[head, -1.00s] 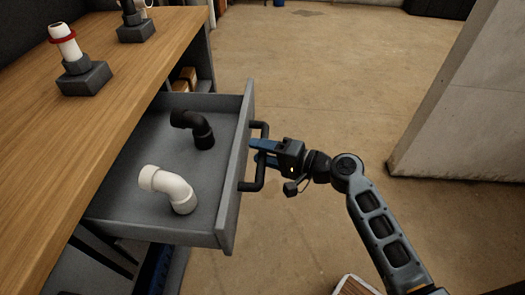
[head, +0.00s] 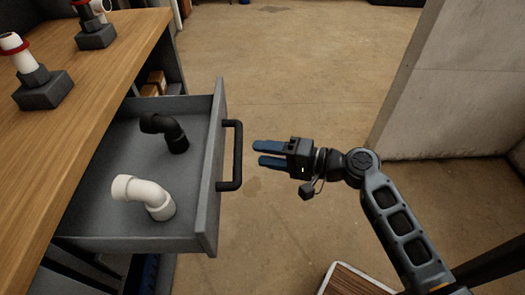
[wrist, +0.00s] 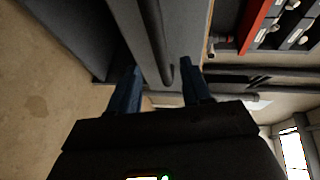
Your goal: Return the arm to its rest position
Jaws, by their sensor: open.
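My gripper (head: 268,154) is open and empty in the head view. Its two blue fingers point left toward the drawer handle (head: 237,155), with a clear gap between. The drawer (head: 213,170) stands pulled out from the workbench. It holds a black elbow pipe (head: 170,132) at the back and a white elbow pipe (head: 146,197) nearer the front. In the wrist view, my gripper's blue fingers (wrist: 160,88) are spread apart, with the dark handle bar (wrist: 155,40) beyond them.
The wooden workbench (head: 60,120) at the left carries pipe fittings on grey blocks (head: 45,90). A concrete wall (head: 425,95) stands at the right. A wooden-topped box (head: 352,280) is on the floor at the bottom. Open floor (head: 290,60) lies beyond my gripper.

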